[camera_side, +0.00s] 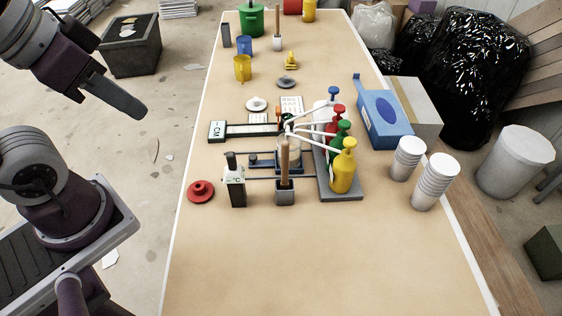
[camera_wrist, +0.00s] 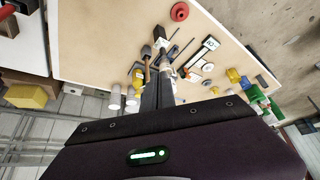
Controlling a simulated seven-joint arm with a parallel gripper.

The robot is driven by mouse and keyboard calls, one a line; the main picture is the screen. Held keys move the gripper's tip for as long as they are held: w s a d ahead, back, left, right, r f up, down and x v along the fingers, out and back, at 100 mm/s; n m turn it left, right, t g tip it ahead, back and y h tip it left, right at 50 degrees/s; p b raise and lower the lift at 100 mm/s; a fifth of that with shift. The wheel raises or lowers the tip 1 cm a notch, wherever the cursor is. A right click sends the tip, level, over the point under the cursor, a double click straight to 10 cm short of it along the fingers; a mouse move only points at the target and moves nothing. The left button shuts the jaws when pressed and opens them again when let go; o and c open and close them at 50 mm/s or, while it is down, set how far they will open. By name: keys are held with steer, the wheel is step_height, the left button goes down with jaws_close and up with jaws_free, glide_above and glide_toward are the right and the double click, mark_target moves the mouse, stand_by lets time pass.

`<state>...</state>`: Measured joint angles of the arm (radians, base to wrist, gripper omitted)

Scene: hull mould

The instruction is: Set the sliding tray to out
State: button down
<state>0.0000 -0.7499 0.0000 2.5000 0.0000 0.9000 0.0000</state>
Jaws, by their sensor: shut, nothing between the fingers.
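What looks like the sliding tray (camera_side: 268,163) is a low dark-blue plate on thin rails near the middle of the table, with a clear jar (camera_side: 289,152) on it. A small dark knob stands at its left end. The pump bottles' spouts and a wooden-handled tool in a grey holder (camera_side: 285,196) partly hide it. My gripper (camera_side: 138,110) is in the air left of the table, apart from everything. In the wrist view my gripper (camera_wrist: 163,72) has its dark fingers together, empty, and they cover part of the cluster; the tray is too small to make out there.
Red, green, blue and yellow pump bottles (camera_side: 343,170) stand right of the tray. A black-and-white bottle (camera_side: 235,182) and a red disc (camera_side: 201,191) are front left. A CM scale (camera_side: 217,131) lies behind. Cup stacks (camera_side: 432,183) stand right. The table's front is clear.

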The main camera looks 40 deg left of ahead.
steer(key=c, duration=2)
jaws_free()
steer(key=o, duration=0.7)
steer(key=w, duration=0.1)
steer(key=w+n, duration=0.1)
steer(key=w, duration=0.1)
steer(key=w+n+g, duration=0.1)
steer(key=shift+w+d+r+h, duration=0.1)
steer(key=shift+w+d+h, duration=0.15)
steer(key=shift+h, duration=0.05)
steer(key=shift+o, duration=0.3)
steer(key=w, duration=0.1)
steer(key=w+n, duration=0.1)
steer(key=w, duration=0.1)
steer(key=w+f+n+g, duration=0.1)
steer(key=shift+w+h, duration=0.35)
steer(key=shift+h, duration=0.05)
steer(key=n+g+h, duration=0.3)
steer(key=n, duration=0.9)
glide_above(252, 156)
steer(key=a, duration=0.1)
step_height(252, 156, down, 22)
steer(key=f, duration=0.4)
steer(key=f+n, duration=0.1)
steer(key=f, duration=0.4)
steer(key=f+n, duration=0.1)
steer(key=f, duration=0.3)
steer(key=shift+d+f+g, duration=0.2)
steer(key=shift+d+g, duration=0.05)
steer(key=shift+g, duration=0.05)
